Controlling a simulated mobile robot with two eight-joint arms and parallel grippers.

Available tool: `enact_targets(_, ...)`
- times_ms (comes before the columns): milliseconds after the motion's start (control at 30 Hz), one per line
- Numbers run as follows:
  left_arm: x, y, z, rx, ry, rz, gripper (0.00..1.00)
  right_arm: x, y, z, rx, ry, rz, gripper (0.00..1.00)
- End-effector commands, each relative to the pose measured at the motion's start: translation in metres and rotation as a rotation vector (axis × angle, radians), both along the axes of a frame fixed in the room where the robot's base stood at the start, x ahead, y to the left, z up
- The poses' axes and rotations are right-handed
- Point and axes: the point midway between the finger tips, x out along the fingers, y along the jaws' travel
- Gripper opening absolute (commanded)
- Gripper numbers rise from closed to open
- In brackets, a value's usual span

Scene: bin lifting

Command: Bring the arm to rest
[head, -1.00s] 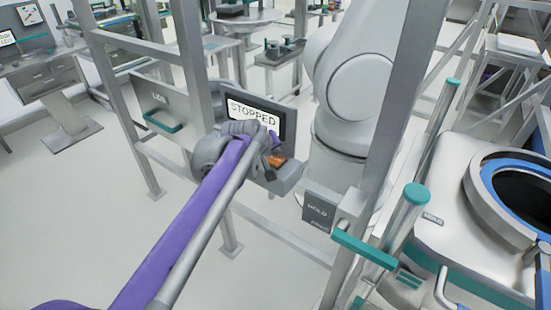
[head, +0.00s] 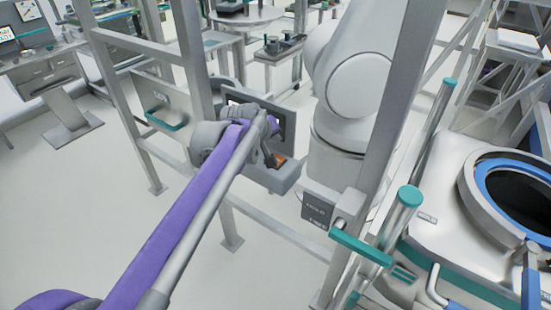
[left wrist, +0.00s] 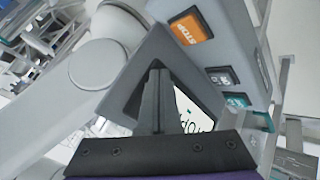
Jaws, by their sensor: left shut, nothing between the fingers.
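My left arm reaches in from the lower left, and its gripper (head: 270,157) is at the control panel (head: 283,178) on the metal frame. The fingers are together with nothing between them. In the left wrist view the shut fingers (left wrist: 155,100) stand in front of the panel's screen (left wrist: 190,110) and hide part of it. The orange STOP button (left wrist: 190,26) is beyond the fingertips, with a visible gap in that picture. In the head view the arm covers most of the screen. Whether the fingers touch the panel cannot be told. My right gripper is not in view.
Metal posts (head: 190,60) and rails surround the panel. A large white robot arm (head: 355,85) stands just behind it. A HOLD box (head: 318,207), a teal handle (head: 362,245) and a round vessel (head: 470,210) are at the right. Open floor (head: 90,220) lies left.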

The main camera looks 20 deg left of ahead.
Motion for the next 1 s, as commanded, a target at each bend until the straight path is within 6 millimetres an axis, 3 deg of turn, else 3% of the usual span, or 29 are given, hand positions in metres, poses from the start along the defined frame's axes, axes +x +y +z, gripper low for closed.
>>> enact_targets(233, -0.003, 0.0, 0.0, 0.004, 0.002, -0.003, 0.0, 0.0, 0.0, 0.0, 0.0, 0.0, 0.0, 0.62)
enact_targets(367, -0.032, -0.002, -0.008, 0.046, 0.022, -0.041, 0.0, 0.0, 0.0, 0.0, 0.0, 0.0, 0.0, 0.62)
enact_targets(467, -0.08, -0.004, -0.024, 0.116, 0.058, -0.106, 0.0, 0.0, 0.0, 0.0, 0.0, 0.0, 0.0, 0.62)
enact_targets(567, -0.141, -0.005, -0.051, 0.203, 0.104, -0.19, 0.0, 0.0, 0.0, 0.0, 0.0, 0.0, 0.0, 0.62)
enact_targets(700, -0.226, -0.003, -0.096, 0.322, 0.173, -0.311, 0.0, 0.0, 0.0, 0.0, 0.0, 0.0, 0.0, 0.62)
enact_targets(800, -0.276, 0.0, -0.128, 0.391, 0.213, -0.384, 0.0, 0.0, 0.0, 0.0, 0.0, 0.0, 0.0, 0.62)
enact_targets(900, -0.313, 0.002, -0.154, 0.442, 0.245, -0.442, 0.0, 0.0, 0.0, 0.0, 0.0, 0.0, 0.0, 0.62)
enact_targets(1000, -0.335, 0.004, -0.171, 0.473, 0.266, -0.477, 0.0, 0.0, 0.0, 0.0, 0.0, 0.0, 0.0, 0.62)
